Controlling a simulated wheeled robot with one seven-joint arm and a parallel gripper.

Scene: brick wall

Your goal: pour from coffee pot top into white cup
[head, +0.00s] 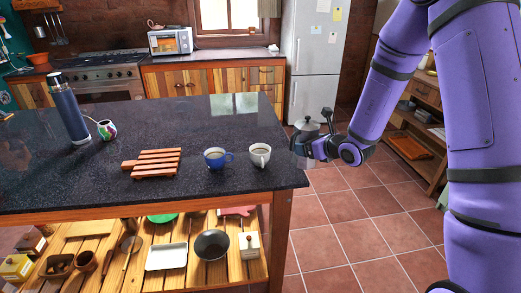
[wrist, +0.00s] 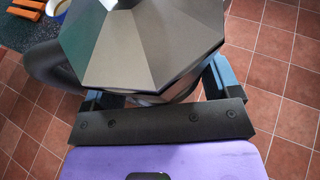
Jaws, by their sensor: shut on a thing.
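My gripper (head: 312,148) is shut on a silver, faceted coffee pot top (head: 307,126), held just off the right edge of the dark counter. In the wrist view the pot top (wrist: 150,45) fills the space between the fingers (wrist: 155,88), with its black handle (wrist: 52,65) to the left. It looks roughly upright. The white cup (head: 260,154) stands upright on the counter near its right edge, left of the pot and apart from it. It holds something dark.
A blue cup (head: 215,158) stands left of the white cup. A wooden slatted trivet (head: 154,163), a dark blue flask (head: 69,112) and a patterned mug (head: 106,130) are farther left. The counter (head: 190,118) is clear behind the cups. Tiled floor lies right of it.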

